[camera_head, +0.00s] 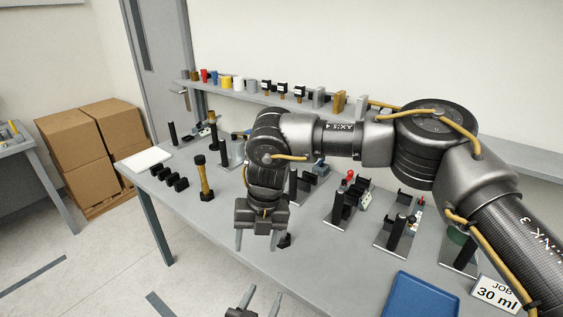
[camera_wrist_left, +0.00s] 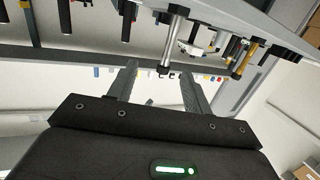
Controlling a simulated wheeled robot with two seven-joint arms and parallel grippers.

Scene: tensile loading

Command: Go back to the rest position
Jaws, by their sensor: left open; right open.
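My right gripper (camera_head: 257,243) hangs on the arm that comes in from the right, over the front edge of the grey table (camera_head: 215,222). It points down, its fingers are apart and nothing shows between them. My left gripper (camera_head: 262,300) is lower, at the bottom edge of the head view, in front of the table. Its fingers are apart. In the left wrist view the left gripper (camera_wrist_left: 158,85) shows two spread fingers. A silvery rod (camera_wrist_left: 171,45) appears between or beyond them; I cannot tell its distance.
Several black fixtures stand on the table, one with a red knob (camera_head: 349,175). A yellow-brown cylinder (camera_head: 206,180) stands near the front left. A shelf (camera_head: 225,97) with small parts runs behind.

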